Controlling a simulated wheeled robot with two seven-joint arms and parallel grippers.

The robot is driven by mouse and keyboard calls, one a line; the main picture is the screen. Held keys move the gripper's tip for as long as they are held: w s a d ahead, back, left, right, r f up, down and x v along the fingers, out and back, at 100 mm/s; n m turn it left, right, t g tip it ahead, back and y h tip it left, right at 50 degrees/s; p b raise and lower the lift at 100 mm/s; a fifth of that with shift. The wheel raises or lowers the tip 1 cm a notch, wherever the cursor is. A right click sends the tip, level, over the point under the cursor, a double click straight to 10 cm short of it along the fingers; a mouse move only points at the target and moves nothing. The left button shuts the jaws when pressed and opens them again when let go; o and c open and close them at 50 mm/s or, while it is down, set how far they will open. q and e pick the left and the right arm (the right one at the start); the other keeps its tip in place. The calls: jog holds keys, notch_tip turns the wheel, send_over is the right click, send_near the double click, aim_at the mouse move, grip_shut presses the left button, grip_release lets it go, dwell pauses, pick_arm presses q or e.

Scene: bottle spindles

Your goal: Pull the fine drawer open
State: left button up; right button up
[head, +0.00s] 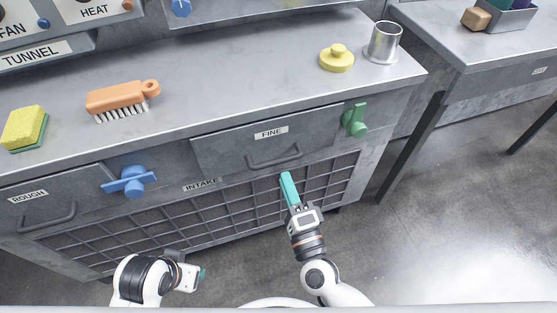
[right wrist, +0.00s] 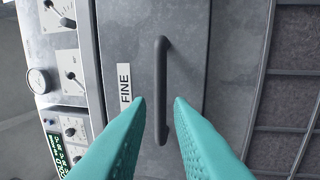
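The fine drawer (head: 237,152) is the grey front with the FINE label in the middle right of the bench, and it looks shut. Its dark bar handle (head: 274,160) runs across the front below the label. In the right wrist view the handle (right wrist: 162,90) stands upright in the picture, ahead of and between my teal fingertips. My right gripper (head: 287,177) is just below and to the right of the handle in the head view. Its fingers (right wrist: 158,105) are apart with nothing between them at the tips. My left gripper (head: 203,273) is low at the left, its fingers mostly hidden.
A green latch (head: 355,120) is right of the fine drawer, and a blue latch (head: 130,181) is beside the rough drawer (head: 70,195). The intake grille (head: 200,218) lies below. A brush (head: 123,98), sponge (head: 24,127), yellow knobbed piece (head: 337,58) and metal cup (head: 383,43) are on top.

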aim_at(279, 159)
jog(key=x, duration=0.6)
jog(key=shift+w, duration=0.25)
grip_shut()
